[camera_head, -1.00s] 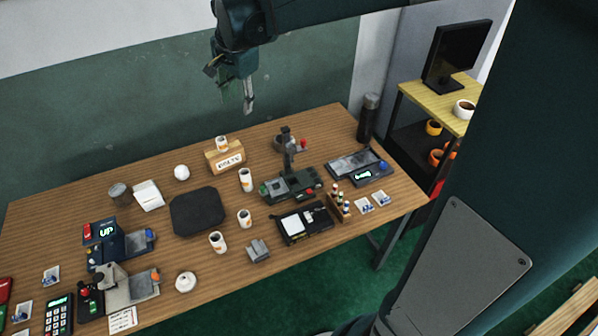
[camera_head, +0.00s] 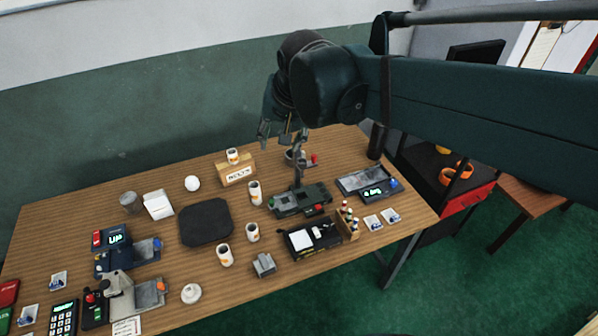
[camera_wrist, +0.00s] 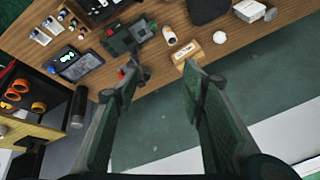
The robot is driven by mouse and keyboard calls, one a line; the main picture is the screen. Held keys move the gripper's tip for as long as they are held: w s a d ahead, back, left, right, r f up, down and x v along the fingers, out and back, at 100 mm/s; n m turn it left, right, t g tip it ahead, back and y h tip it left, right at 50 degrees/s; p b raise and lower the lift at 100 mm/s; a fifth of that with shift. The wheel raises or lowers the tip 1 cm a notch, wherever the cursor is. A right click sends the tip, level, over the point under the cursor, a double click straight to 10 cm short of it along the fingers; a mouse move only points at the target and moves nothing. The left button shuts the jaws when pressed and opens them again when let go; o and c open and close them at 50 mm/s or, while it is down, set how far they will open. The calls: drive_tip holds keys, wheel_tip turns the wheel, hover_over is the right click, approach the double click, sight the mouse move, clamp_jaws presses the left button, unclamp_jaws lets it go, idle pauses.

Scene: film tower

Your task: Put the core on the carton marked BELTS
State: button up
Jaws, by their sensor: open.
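A small white core with an orange-brown band (camera_head: 232,156) stands upright on top of the tan carton marked BELTS (camera_head: 238,176), at the back of the table. The carton also shows in the wrist view (camera_wrist: 184,57), where I cannot clearly make out the core on it. Similar cores stand on the table: one right of the carton (camera_head: 255,192), two nearer the front (camera_head: 253,232), (camera_head: 225,255). My gripper (camera_head: 277,134) is open and empty, in the air above and right of the carton, apart from it. Its spread fingers frame the wrist view (camera_wrist: 160,78).
A green device with a post (camera_head: 300,200) stands right of the carton. A white ball (camera_head: 192,183) and a dark pad (camera_head: 206,222) lie to the left. A black flask (camera_head: 376,140) stands at the back right. Small bare patches of table separate the objects.

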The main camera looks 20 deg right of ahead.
drive_tip(key=s+f+n+t, duration=0.1)
drive_tip(key=s+f+n, duration=0.1)
drive_tip(key=s, duration=0.5)
drive_tip(key=s+d+f+n+t, duration=0.1)
drive_tip(key=s+f+n, duration=0.2)
drive_tip(key=s, duration=0.4)
drive_tip(key=shift+d+n, duration=0.3)
drive_tip(key=shift+n, duration=0.2)
